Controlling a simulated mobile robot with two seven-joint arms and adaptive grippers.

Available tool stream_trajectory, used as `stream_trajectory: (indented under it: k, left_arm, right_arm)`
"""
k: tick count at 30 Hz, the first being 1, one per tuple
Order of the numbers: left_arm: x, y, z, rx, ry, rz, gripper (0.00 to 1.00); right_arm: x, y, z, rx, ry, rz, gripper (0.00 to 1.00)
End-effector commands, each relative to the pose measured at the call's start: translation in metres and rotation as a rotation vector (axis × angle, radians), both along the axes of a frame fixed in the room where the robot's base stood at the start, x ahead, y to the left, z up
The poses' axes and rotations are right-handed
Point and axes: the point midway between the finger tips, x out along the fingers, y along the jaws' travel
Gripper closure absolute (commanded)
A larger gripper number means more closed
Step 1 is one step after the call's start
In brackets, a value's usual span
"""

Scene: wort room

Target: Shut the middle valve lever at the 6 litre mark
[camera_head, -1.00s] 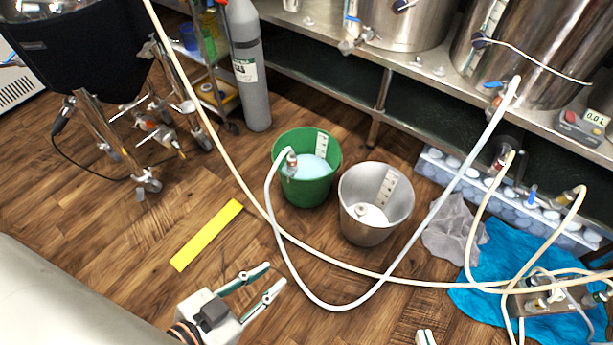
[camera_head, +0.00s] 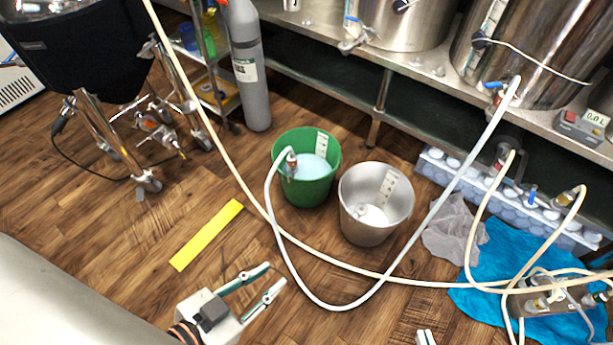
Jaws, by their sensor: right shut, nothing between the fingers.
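A valve with a blue lever (camera_head: 494,85) is on the front of the right steel kettle (camera_head: 540,50), with a pale hose (camera_head: 460,170) at its outlet. Another blue lever (camera_head: 352,19) is on the kettle to its left. I cannot tell which is the middle lever. The hose loops over the floor into the green bucket (camera_head: 277,165), which holds pale liquid and has a white scale strip (camera_head: 321,143); its marks are too small to read. My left gripper (camera_head: 275,274) is open and empty, low in front. My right gripper (camera_head: 426,337) barely shows at the bottom edge, shut and empty, far from the levers.
A steel bucket (camera_head: 366,230) stands beside the green one. A display box (camera_head: 584,127) on the bench appears to read 0.0 L. A yellow strip (camera_head: 207,235) lies on open floor. Hoses cross the floor near a blue cloth (camera_head: 510,250). A gas cylinder (camera_head: 250,85) stands behind.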

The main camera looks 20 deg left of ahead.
Motion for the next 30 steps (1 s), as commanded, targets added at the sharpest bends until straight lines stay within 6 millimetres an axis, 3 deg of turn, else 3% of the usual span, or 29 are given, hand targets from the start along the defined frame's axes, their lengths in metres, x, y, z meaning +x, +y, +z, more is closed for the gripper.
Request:
stream_trajectory:
  k: [11,15,30]
  left_arm:
    - [0.0000,0.0000,0.0000,0.000,0.000,0.000,0.76]
    - [0.0000,0.0000,-0.0001,0.000,0.000,0.000,0.76]
    - [-0.0001,-0.0002,-0.0001,0.000,0.000,0.000,0.76]
  right_arm:
    - [0.0000,0.0000,0.0000,0.000,0.000,0.000,1.00]
    - [0.0000,0.0000,0.0000,0.000,0.000,0.000,0.71]
    - [0.0000,-0.0001,-0.0001,0.000,0.000,0.000,0.71]
